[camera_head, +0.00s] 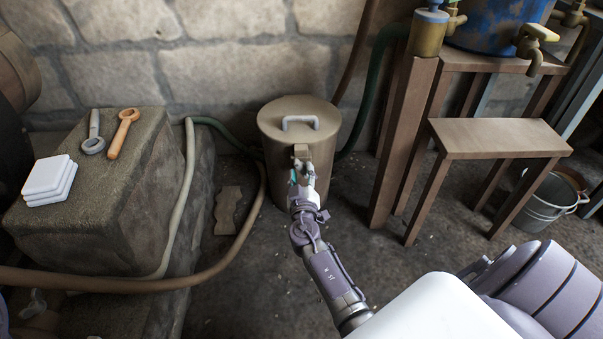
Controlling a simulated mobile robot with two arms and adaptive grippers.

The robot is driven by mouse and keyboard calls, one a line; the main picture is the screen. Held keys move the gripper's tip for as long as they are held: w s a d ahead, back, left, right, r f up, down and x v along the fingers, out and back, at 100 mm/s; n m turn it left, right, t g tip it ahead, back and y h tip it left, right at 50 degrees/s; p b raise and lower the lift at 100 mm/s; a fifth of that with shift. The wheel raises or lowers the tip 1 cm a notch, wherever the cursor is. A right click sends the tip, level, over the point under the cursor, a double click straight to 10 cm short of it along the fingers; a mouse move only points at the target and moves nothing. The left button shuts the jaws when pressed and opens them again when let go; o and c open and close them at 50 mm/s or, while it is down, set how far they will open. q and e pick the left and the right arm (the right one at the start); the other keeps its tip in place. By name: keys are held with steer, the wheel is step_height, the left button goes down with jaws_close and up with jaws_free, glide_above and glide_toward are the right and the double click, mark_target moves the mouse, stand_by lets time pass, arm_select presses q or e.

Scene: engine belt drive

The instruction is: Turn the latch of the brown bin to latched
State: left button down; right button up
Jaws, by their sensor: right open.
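The brown bin (272,118) is a round drum standing on the floor against the stone wall. The latch (301,151) sits at the front rim of the lid. My right gripper (301,172) is open at the front of the bin, just below the latch. The gripper hides the lower part of the latch, so I cannot tell whether they touch or how the latch is turned.
A stone block (95,195) at left bears a grey wrench (94,134), an orange wrench (124,131) and white tiles (50,180). Hoses (188,180) run along the floor left of the bin. A wooden bench (498,138) and a metal bucket (545,203) stand at right.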

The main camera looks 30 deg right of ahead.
steer(key=shift+w+d, duration=0.25)
steer(key=shift+w, duration=0.2)
jaws_close()
